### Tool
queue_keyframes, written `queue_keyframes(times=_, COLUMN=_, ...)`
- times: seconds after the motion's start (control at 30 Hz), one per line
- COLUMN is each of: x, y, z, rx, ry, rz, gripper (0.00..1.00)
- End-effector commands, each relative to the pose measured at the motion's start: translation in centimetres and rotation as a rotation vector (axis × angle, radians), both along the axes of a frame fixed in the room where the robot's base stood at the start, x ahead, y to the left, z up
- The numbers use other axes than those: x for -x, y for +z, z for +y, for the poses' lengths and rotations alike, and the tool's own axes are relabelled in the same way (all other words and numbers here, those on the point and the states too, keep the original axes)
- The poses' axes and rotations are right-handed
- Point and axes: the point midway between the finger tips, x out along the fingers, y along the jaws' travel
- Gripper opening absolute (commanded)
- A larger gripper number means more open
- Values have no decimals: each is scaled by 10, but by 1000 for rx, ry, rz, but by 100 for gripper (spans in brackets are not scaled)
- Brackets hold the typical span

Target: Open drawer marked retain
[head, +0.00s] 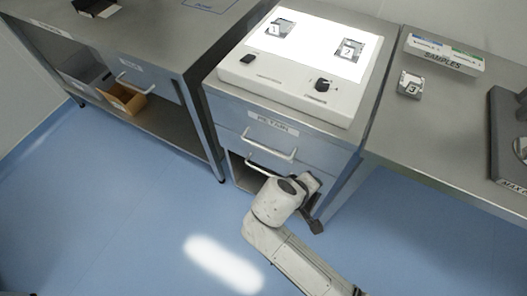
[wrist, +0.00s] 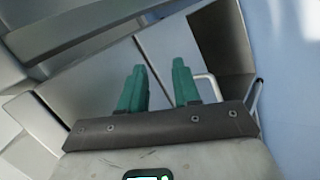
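The drawer marked retain (head: 254,131) is the upper drawer under the white light box, with its label above a pale bar handle (head: 269,145). It looks shut. In the head view my arm's end is low in front of the cabinet, at its lower right, below this handle. In the wrist view my gripper (wrist: 159,72) has two teal fingers standing apart with nothing between them. A pale bar handle (wrist: 211,84) shows just right of the right finger; I cannot tell which drawer it belongs to. In the head view the fingers are mostly hidden.
A second handle (head: 268,166) sits below the retain drawer, over a dark opening partly hidden by my arm. The light box (head: 290,95) stands on top. A bench with bins (head: 122,97) is at left; another bench (head: 440,130) is at right. Blue floor is clear at left.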

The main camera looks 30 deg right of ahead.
Motion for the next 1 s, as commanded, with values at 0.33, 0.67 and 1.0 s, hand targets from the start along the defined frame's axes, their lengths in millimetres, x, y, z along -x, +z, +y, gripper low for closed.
queue_keyframes(times=0.33, x=-99, y=13, z=124, rx=542, ry=338, rz=-211, gripper=32)
queue_keyframes(times=0.67, x=-118, y=20, z=129, rx=615, ry=381, rz=-253, gripper=32)
queue_keyframes(times=1.0, x=-152, y=7, z=81, rx=613, ry=381, rz=-251, gripper=32)
